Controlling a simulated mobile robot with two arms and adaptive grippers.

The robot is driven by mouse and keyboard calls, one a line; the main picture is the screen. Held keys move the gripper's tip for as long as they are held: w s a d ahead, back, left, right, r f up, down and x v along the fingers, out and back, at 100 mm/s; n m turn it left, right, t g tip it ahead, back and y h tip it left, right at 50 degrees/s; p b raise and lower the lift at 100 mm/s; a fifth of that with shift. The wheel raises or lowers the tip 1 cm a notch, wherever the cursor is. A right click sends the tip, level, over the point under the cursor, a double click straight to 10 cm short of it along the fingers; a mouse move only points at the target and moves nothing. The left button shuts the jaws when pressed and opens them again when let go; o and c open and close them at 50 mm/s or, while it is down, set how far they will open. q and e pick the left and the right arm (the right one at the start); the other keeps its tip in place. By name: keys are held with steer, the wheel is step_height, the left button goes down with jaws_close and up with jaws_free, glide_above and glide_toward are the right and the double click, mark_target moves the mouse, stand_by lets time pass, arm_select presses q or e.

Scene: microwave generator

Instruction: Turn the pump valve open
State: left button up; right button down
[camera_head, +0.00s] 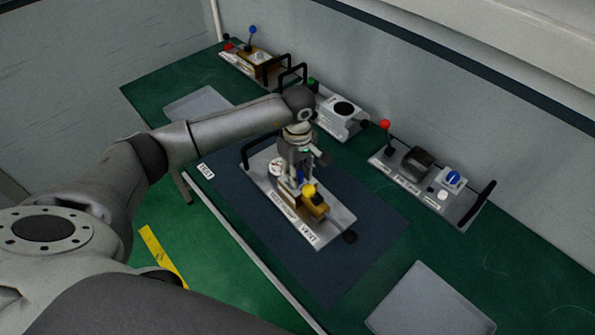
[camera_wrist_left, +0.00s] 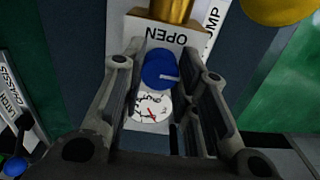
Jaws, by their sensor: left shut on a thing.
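The pump unit (camera_head: 330,228) is a grey plate with a black handle on the dark blue mat, with a round white gauge (camera_head: 276,167) and a yellow knob (camera_head: 309,190). A blue round knob with a light pointer mark shows in the left wrist view (camera_wrist_left: 160,70), beside an OPEN label (camera_wrist_left: 166,33) and near a partly hidden PUMP label. My left gripper (camera_wrist_left: 160,82) points down over the unit, its fingers on both sides of the blue knob, shut on it. In the head view the gripper (camera_head: 300,168) hides part of the unit. My right gripper is not in view.
The green bench (camera_head: 545,285) carries other panels along the wall: one with a red-tipped lever (camera_head: 385,126) at right, one with a black dial (camera_head: 344,109), and one with a blue-tipped lever (camera_head: 252,31) at far left. A bare grey plate (camera_head: 430,305) lies at front right.

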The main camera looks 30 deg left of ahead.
arm_select(q)
steer(key=shift+f+n+b, duration=0.2)
steer(key=shift+n+b, duration=1.5)
steer(key=shift+b, duration=0.1)
steer(key=n+b, duration=0.4)
steer(key=n, duration=0.1)
steer(key=n+b, duration=0.3)
steer(key=n, duration=0.1)
steer(key=shift+r+n, duration=0.1)
steer(key=shift+n, duration=0.3)
steer(key=shift+r+n+b, duration=0.15)
steer(key=shift+n+b, duration=0.95)
steer(key=shift+n, duration=1.2)
steer(key=o, duration=1.1)
steer(key=shift+c, duration=0.2)
